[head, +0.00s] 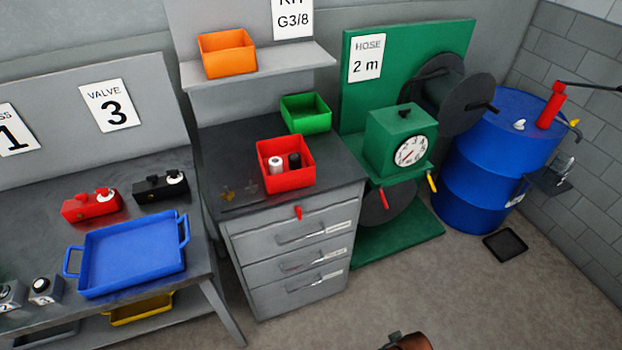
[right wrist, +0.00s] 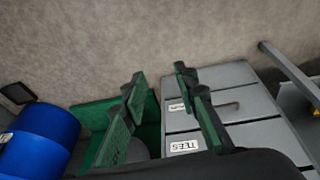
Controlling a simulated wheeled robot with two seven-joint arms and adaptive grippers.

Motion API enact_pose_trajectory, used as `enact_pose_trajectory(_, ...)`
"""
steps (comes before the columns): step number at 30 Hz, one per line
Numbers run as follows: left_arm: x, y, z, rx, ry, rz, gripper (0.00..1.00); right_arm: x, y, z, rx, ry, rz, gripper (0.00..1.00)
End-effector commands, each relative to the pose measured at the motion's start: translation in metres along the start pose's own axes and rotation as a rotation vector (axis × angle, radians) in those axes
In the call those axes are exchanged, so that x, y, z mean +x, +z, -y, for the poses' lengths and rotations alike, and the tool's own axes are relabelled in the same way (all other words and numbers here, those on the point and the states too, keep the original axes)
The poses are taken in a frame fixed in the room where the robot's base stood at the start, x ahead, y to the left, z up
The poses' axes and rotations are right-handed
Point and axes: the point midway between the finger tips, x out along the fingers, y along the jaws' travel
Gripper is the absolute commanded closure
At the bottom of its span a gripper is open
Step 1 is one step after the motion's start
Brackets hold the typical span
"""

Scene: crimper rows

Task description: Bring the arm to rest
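My right gripper (right wrist: 159,76) shows in the right wrist view. Its green-padded fingers are spread apart with nothing between them. Behind it are the floor, the green hose stand (right wrist: 92,108) and the grey drawer cabinet (right wrist: 232,105). Neither gripper shows in the head view, and my left gripper is in no frame.
The head view shows a workbench (head: 190,265) with a blue tray (head: 130,255), the drawer cabinet (head: 300,232) with a red bin (head: 288,181) on top, the hose stand (head: 375,248) and a blue drum (head: 480,190). Floor in front (head: 480,300) is mostly clear.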

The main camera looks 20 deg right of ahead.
Motion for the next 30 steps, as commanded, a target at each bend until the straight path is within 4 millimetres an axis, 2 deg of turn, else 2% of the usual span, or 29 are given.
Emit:
enact_pose_trajectory(5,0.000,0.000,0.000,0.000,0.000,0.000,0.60,0.052,0.012,0.006,-0.008,-0.009,0.023,0.72)
enact_pose_trajectory(8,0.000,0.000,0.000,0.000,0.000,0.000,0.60,0.089,0.026,0.012,-0.014,-0.016,0.040,0.72)
enact_pose_trajectory(11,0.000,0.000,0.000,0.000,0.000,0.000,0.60,0.136,0.048,0.019,-0.023,-0.024,0.059,0.72)
enact_pose_trajectory(15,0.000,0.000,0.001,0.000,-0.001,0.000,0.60,0.201,0.092,0.028,-0.037,-0.034,0.089,0.72)
enact_pose_trajectory(17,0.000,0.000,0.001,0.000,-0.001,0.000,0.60,0.225,0.114,0.032,-0.044,-0.039,0.100,0.72)
enact_pose_trajectory(21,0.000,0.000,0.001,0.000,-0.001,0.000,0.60,0.271,0.172,0.040,-0.060,-0.049,0.131,0.72)
enact_pose_trajectory(25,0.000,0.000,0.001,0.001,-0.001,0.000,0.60,0.300,0.230,0.045,-0.076,-0.056,0.157,0.72)
enact_pose_trajectory(30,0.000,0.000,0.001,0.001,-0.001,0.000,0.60,0.317,0.292,0.046,-0.092,-0.063,0.182,0.72)
